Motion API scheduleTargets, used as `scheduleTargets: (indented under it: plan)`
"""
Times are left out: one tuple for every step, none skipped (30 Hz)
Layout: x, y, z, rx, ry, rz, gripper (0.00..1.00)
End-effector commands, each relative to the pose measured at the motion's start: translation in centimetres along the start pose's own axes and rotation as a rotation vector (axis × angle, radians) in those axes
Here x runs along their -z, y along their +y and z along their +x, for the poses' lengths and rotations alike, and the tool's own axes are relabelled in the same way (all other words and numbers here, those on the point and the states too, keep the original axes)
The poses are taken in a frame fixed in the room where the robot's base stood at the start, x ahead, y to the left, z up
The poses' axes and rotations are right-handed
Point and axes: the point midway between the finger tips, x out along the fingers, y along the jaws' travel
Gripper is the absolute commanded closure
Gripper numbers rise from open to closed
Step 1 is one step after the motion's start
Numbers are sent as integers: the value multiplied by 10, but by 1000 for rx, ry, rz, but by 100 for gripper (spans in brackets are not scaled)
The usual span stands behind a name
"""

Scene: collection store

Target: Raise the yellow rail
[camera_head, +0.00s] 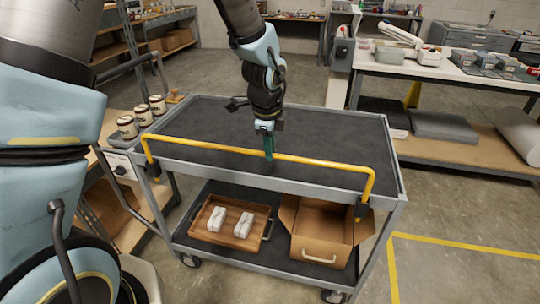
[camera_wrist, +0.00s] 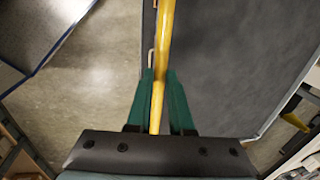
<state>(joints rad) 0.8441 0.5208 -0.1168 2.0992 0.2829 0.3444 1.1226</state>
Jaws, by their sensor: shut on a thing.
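The yellow rail (camera_head: 215,147) runs along the near long side of the grey cart (camera_head: 290,186). Its bar shows a little above the cart's edge, and its bent ends go down to dark mounts at the left and right corners. My gripper (camera_head: 268,154) reaches down from above, with its green fingers at the middle of the bar. In the wrist view the yellow rail (camera_wrist: 165,45) passes between the green fingers of my gripper (camera_wrist: 160,84), which are shut on it. The fingers hide a short part of the bar.
The cart top is bare. Its lower shelf holds a wooden tray (camera_head: 203,237) with two white items and an open cardboard box (camera_head: 299,247). Several jars (camera_head: 142,115) stand at left. A laden workbench (camera_head: 440,70) is at right. Floor is clear at front right.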

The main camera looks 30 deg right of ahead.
Motion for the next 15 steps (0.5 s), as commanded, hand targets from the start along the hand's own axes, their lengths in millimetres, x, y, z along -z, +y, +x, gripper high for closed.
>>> scheduleTargets:
  plan:
    - [0,-6,-21,4,1,-2,100]
    - [0,-6,-27,4,1,-2,100]
    - [0,-8,-34,4,1,-1,100]
    - [0,-9,-38,4,1,0,100]
    - [0,-10,-42,4,1,0,100]
    - [0,-10,-47,3,1,1,100]
    - [0,-11,-50,3,0,1,100]
    - [0,-11,-52,3,0,1,100]
    - [0,-11,-53,3,0,0,100]
    - [0,-11,-54,3,0,0,100]
    - [0,-12,-54,3,0,0,100]
    - [0,-12,-54,3,0,1,100]
    - [0,-12,-54,3,0,0,100]
    - [0,-12,-54,4,0,1,100]
    - [0,-12,-54,4,0,1,100]
